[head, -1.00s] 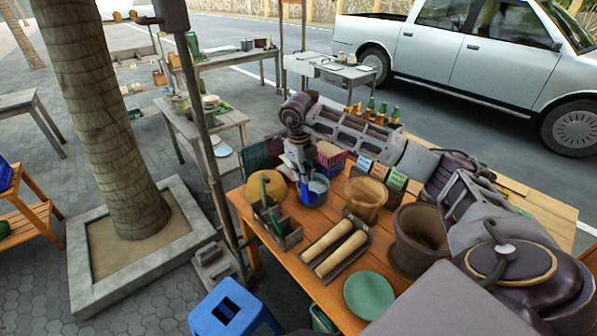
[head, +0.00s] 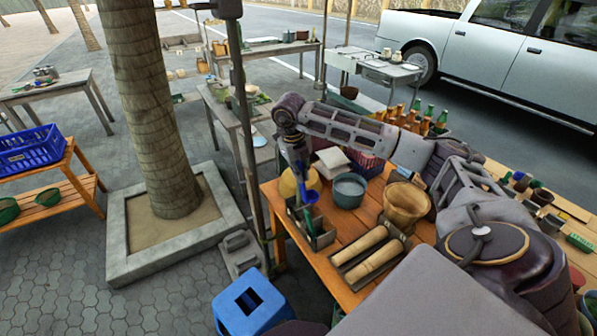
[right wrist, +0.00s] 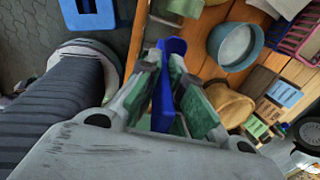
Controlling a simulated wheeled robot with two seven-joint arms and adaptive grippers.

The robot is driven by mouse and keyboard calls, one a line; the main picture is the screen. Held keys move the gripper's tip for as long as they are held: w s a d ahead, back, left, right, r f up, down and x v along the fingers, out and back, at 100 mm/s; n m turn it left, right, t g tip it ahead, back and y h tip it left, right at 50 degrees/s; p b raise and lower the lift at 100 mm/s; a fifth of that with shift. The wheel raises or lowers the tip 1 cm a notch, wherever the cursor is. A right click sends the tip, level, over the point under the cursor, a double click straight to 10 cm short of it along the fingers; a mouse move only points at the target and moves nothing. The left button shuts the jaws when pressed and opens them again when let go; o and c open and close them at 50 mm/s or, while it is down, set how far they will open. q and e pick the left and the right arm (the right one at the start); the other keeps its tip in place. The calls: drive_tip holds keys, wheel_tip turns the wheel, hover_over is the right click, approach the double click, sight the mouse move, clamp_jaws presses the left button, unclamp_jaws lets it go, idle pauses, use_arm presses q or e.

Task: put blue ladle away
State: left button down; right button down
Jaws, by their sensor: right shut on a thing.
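My right gripper (head: 301,172) is shut on the blue ladle (head: 311,196), which hangs at the left side of the wooden table. The right wrist view shows the blue ladle (right wrist: 166,95) between the two green-padded fingers (right wrist: 172,78). The ladle is just above or at the back of a narrow grey holder (head: 318,238) with green items in it; I cannot tell whether they touch. A grey-blue bowl (head: 348,191) stands right of the ladle, apart from it. It also shows in the right wrist view (right wrist: 236,42). My left gripper is out of view.
A yellow round thing (head: 288,184) stands behind the gripper. A clay mortar (head: 405,205) and a tray with two rolling-pin-like rods (head: 362,255) are to the right. A pole (head: 243,130) rises beside the table's left edge. A blue stool (head: 250,303) stands in front.

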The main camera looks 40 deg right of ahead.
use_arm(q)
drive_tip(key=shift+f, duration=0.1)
use_arm(e)
drive_tip(key=shift+f, duration=0.2)
